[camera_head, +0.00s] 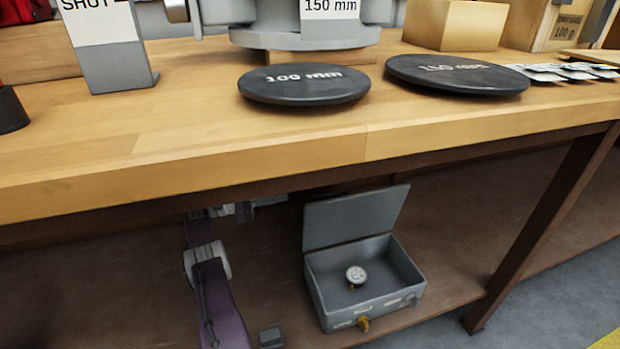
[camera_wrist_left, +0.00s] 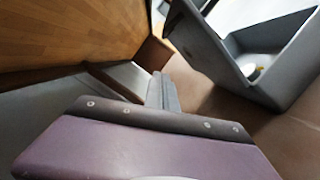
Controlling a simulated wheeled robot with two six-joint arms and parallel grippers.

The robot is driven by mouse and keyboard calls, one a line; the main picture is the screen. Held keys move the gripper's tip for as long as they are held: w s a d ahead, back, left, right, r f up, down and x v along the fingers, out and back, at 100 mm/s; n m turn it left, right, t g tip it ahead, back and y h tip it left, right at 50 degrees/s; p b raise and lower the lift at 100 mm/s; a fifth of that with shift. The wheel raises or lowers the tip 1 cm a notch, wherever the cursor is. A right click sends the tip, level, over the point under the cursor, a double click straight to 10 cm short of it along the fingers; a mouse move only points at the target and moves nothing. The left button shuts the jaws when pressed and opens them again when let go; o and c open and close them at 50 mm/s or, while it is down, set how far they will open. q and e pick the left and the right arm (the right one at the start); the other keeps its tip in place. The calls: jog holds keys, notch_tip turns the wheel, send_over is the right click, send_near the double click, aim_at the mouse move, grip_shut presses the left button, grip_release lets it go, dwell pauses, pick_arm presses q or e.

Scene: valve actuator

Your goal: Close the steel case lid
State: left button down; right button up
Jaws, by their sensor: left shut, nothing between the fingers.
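The grey steel case (camera_head: 318,297) stands on the lower shelf under the bench. Its lid (camera_head: 352,217) is open and stands up at the back, leaning slightly backward. A small round gauge (camera_head: 356,275) lies inside. My left gripper (camera_head: 272,201) is under the bench top, left of the lid's edge and partly hidden by the bench edge. In the left wrist view its fingers (camera_wrist_left: 163,92) are shut and empty, with the lid (camera_wrist_left: 205,48) and case (camera_wrist_left: 285,85) to the right. I see a gap to the lid there. My right gripper is out of view.
The bench top (camera_head: 200,135) overhangs the lower shelf (camera_head: 450,270) and limits height above the case. A bench leg (camera_head: 545,230) stands to the right.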

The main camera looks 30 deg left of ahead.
pick_arm(q)
jog(key=w+d+r, duration=0.2)
jog(key=w+d, duration=0.1)
jog(key=d, duration=0.7)
jog(key=shift+w+d+r, duration=0.4)
